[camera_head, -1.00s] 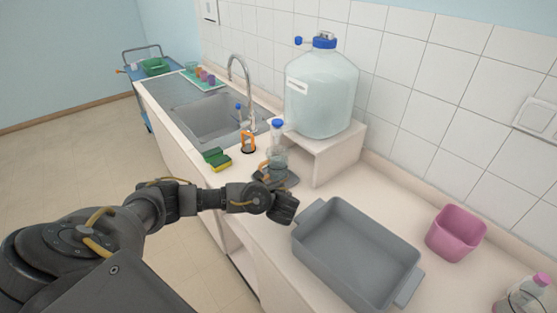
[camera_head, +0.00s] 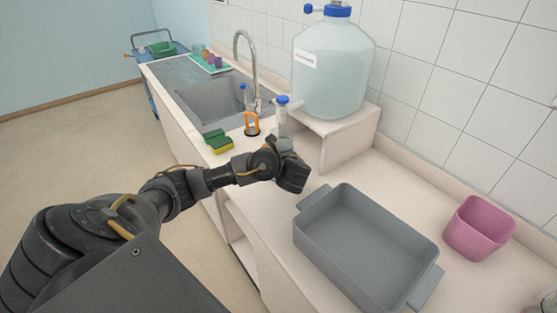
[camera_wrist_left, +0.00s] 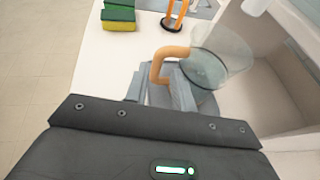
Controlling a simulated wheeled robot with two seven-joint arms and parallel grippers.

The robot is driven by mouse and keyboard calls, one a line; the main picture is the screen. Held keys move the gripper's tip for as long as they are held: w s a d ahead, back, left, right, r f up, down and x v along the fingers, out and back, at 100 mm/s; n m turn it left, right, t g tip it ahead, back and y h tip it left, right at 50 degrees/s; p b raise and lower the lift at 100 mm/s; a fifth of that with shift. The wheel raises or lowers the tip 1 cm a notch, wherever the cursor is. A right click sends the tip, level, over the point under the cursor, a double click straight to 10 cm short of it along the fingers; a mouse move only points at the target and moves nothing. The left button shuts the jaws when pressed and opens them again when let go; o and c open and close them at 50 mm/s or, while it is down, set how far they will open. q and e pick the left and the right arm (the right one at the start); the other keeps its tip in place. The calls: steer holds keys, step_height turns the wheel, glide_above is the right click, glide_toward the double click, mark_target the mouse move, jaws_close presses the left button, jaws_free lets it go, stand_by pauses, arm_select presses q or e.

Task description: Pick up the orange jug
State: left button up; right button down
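The orange jug (camera_wrist_left: 222,62) is a clear glass vessel with an orange handle (camera_wrist_left: 170,52) in the left wrist view. In the head view only its upper part (camera_head: 285,143) shows above my left gripper. My left gripper (camera_wrist_left: 160,86) is at the handle, with a grey finger on each side of its lower part. I cannot tell whether the fingers press on the handle. In the head view my left gripper (camera_head: 291,178) hides the jug's lower part and handle. My right gripper is out of view.
A large bottle (camera_head: 332,70) stands on a raised shelf (camera_head: 345,140) just right of the jug. A grey tray (camera_head: 365,245) and a pink bin (camera_head: 479,228) are to the right. Sponges (camera_head: 218,141), an orange-framed item (camera_head: 252,123) and the sink (camera_head: 213,97) lie beyond.

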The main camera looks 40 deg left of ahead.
arm_select(q)
steer(key=shift+w+a, duration=0.1)
steer(key=shift+a, duration=0.15)
steer(key=shift+w+a+f, duration=0.1)
steer(key=shift+w+a, duration=0.05)
steer(key=shift+a, duration=0.1)
steer(key=x, duration=0.4)
steer(key=shift+a+f, duration=0.25)
steer(key=shift+f, duration=0.1)
jaws_close()
steer(key=shift+r, duration=0.1)
